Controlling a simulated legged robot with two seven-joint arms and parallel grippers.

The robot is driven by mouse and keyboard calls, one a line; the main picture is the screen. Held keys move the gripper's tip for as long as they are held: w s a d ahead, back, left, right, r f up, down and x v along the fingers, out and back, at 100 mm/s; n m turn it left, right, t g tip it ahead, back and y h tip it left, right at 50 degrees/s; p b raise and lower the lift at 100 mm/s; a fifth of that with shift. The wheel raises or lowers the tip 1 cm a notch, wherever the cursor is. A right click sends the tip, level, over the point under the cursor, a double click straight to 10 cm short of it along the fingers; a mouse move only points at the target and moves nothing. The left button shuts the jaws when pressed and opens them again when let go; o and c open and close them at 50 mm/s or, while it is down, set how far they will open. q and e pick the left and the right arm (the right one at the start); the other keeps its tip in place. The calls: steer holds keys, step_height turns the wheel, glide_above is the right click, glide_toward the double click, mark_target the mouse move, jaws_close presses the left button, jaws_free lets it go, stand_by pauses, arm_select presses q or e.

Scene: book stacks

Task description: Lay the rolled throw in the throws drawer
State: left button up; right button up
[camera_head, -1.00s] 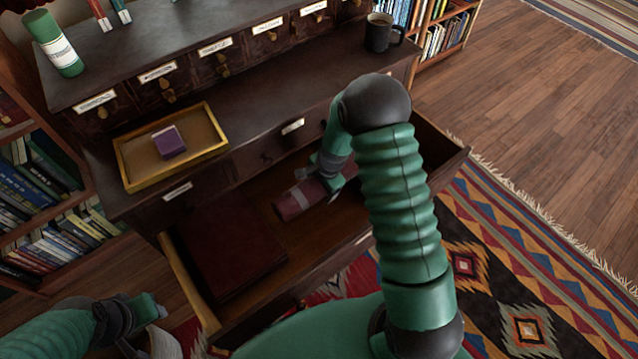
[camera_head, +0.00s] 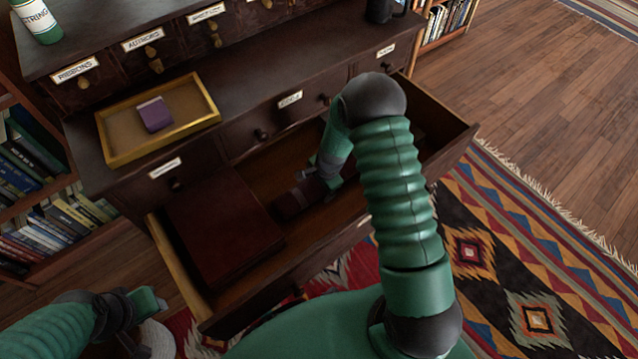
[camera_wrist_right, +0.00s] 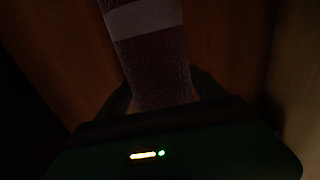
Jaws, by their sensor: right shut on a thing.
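The rolled throw (camera_head: 290,204), dark red, is down inside the long open drawer (camera_head: 172,262), partly hidden by my right arm. In the wrist view the throw (camera_wrist_right: 150,70) shows a pale band, with brown wood behind it. My right gripper (camera_head: 314,186) reaches into the drawer and is shut on the throw; in the wrist view its fingers (camera_wrist_right: 160,95) stand on either side of the roll. Whether the throw touches the drawer floor is too dark to tell. My left gripper (camera_head: 152,301) is at lower left, outside the drawer, its jaws unclear.
A large flat dark-red block (camera_head: 222,228) fills the drawer's left part. A yellow-rimmed tray (camera_head: 112,160) with a purple box (camera_head: 155,114) sits on the ledge above. A dark mug (camera_head: 380,10) stands at the back. The drawer floor between block and throw looks clear.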

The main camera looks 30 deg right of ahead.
steer(key=shift+f, duration=0.1)
steer(key=o, duration=1.7)
steer(key=w+p+v, duration=0.1)
steer(key=p+v, duration=0.2)
steer(key=v, duration=0.1)
steer(key=w+p+v, duration=0.1)
steer(key=p+v, duration=0.2)
steer(key=p, duration=0.1)
steer(key=p+v, duration=0.4)
steer(key=shift+w+a+r, duration=0.15)
steer(key=shift+w+r, duration=0.2)
steer(key=shift+r, duration=0.35)
steer(key=shift+f, duration=0.1)
